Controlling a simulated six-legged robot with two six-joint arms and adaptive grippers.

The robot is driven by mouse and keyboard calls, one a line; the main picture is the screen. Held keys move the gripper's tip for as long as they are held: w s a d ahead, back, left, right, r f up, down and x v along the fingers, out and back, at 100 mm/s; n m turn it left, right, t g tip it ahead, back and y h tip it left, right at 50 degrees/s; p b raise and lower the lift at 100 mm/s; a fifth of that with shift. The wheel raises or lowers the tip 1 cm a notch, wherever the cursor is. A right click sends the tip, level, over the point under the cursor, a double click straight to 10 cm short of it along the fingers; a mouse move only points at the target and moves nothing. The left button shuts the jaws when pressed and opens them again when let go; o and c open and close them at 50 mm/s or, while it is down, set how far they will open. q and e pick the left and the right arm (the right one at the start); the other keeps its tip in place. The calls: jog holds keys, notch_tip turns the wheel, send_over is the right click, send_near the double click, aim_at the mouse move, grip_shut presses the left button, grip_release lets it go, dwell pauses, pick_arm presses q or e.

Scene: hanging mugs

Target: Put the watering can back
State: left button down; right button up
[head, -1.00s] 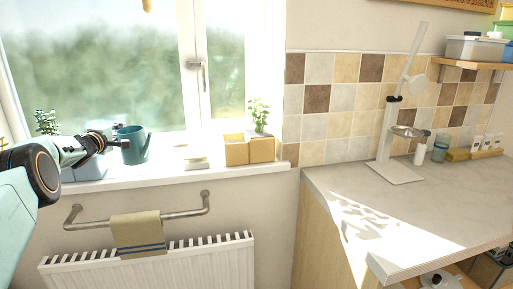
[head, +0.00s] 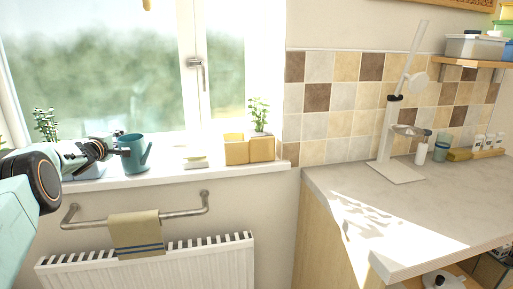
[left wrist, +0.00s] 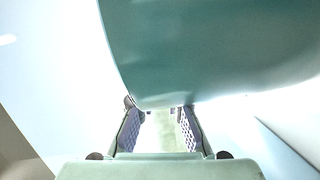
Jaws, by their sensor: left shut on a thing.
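The teal watering can (head: 134,154) stands upright at the window sill in the head view, its spout pointing right. My left gripper (head: 121,150) reaches in from the left at the can's left side and is shut on it. In the left wrist view the can's teal body (left wrist: 215,50) fills the top, and the two fingers of my left gripper (left wrist: 160,114) meet its lower edge. The grip itself is partly hidden. I cannot tell whether the can's base touches the sill. My right gripper is not in view.
The white sill (head: 225,171) has a yellow planter box (head: 237,150), a small plant (head: 259,112) and a small pale dish (head: 196,162). A towel rail (head: 185,213) and radiator (head: 200,262) are below. The counter (head: 430,205) at right is largely clear.

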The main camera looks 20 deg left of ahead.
pick_arm(q)
jog(key=shift+f, duration=0.1)
dwell(0.5)
jog(key=c, duration=1.4)
grip_release()
jog(key=shift+o, duration=0.4)
jog(key=shift+f, duration=0.1)
jog(key=shift+f, duration=0.2)
jog(key=v, duration=0.8)
jog(key=shift+r, duration=0.2)
